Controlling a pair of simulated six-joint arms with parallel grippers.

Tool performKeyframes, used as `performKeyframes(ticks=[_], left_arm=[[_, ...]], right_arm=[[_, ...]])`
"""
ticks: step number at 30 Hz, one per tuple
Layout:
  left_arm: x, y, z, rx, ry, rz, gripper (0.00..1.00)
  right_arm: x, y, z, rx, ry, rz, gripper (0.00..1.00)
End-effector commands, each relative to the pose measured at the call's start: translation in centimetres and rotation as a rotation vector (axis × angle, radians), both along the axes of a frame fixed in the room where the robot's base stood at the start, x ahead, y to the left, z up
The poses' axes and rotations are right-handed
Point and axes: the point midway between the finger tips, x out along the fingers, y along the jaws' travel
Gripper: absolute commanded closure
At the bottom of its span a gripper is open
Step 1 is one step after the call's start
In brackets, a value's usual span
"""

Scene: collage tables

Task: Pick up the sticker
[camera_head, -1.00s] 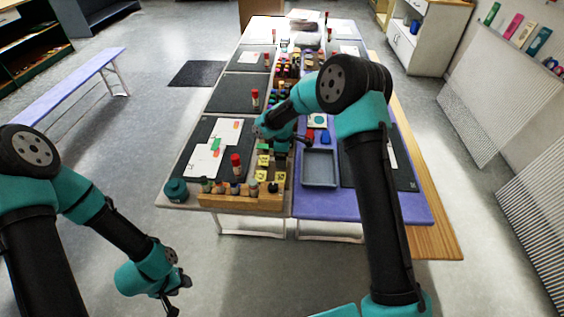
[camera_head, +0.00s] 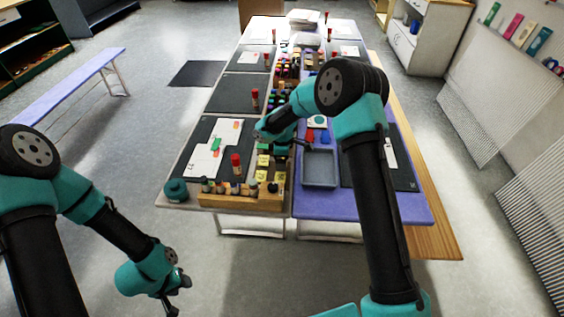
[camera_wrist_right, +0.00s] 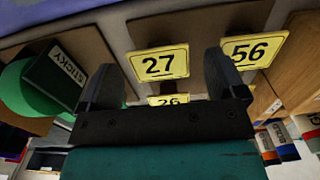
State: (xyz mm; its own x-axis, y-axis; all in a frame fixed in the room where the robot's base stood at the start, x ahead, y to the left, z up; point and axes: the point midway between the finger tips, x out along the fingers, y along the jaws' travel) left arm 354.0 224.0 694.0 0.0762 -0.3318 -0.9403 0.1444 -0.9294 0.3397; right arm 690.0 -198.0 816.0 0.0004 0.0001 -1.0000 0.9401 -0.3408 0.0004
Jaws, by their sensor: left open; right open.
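Several yellow number cards, the sticker-like pieces here, lie in the organiser; in the head view one yellow card (camera_head: 263,161) shows near its front. In the right wrist view card 27 (camera_wrist_right: 159,64) lies between and beyond my right gripper's fingers (camera_wrist_right: 162,88), card 56 (camera_wrist_right: 253,50) is by the right finger, and card 26 (camera_wrist_right: 168,100) is partly hidden. My right gripper (camera_head: 302,145) is open and empty above the organiser. A green item labelled STICKY (camera_wrist_right: 60,72) is at the left. My left gripper (camera_head: 176,292) is open and empty, away from the table.
A grey tray (camera_head: 320,168) sits right of the organiser. A wooden rack (camera_head: 240,201) with bottles lines the front edge. A teal jar (camera_head: 176,189) is at the front left corner.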

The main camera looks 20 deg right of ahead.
Motion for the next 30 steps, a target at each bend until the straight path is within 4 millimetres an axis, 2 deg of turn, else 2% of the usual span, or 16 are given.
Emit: performKeyframes(ticks=[15, 27, 30], left_arm=[[0.0, 0.0, 0.0, 0.0, 0.0, 0.0, 0.57], [0.0, 0.0, 0.0, 0.0, 0.0, 0.0, 0.57], [0.0, 0.0, 0.0, 0.0, 0.0, 0.0, 0.57]], right_arm=[[-0.01, 0.0, -0.27, 0.0, 0.0, 0.0, 0.12], [-0.01, 0.0, -0.26, 0.0, 0.0, 0.0, 0.5], [-0.01, 0.0, -0.26, 0.0, 0.0, 0.0, 0.5]])
